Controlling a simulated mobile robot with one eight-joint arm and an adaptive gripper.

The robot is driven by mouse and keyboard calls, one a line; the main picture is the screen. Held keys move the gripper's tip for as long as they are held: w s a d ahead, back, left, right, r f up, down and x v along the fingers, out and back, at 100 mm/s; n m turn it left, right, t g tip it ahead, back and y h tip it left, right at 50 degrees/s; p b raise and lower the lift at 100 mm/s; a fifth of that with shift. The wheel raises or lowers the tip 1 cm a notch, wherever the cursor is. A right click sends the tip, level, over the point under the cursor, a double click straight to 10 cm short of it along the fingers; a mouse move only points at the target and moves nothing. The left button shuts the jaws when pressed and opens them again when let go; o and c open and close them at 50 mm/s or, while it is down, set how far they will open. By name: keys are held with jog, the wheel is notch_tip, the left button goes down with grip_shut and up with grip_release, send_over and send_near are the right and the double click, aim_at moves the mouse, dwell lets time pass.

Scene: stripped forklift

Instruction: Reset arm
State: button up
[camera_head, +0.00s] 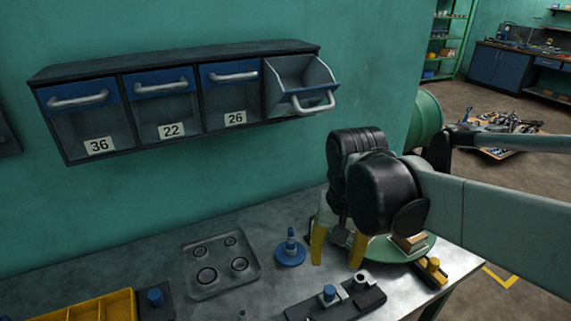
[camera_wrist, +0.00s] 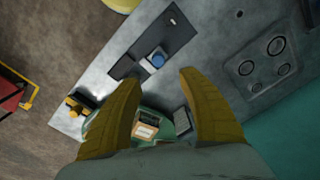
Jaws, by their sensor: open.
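My gripper (camera_head: 338,250) has two yellow fingers and hangs pointing down over the right part of the grey workbench (camera_head: 150,258). In the wrist view my gripper (camera_wrist: 156,100) shows its fingers spread wide, with nothing between the tips. Below it is a round green plate (camera_head: 385,252) with a small tan block (camera_head: 409,242) and dark pieces on it. My arm reaches in from the right and hides part of the plate and the wall behind.
A wall cabinet holds bins marked 36, 22 and 26, and an open bin (camera_head: 300,84) tilts out. On the bench are a grey tray (camera_head: 190,276), a blue cone-shaped piece (camera_head: 291,250), a dark fixture (camera_head: 335,301) and a yellow bin (camera_head: 117,306).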

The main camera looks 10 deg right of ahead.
jog(key=shift+s+d+r+n+t, duration=0.15)
jog(key=shift+s+d+n+t, duration=0.45)
jog(key=shift+t, duration=0.55)
jog(key=shift+s+d+r+n+t, duration=0.1)
jog(key=shift+s+d+n+t, duration=0.35)
jog(key=shift+s+t, duration=0.5)
jog(key=shift+s+d+r+n+t, duration=0.15)
jog(key=shift+s+d+n+t, duration=0.35)
jog(key=shift+t, duration=0.8)
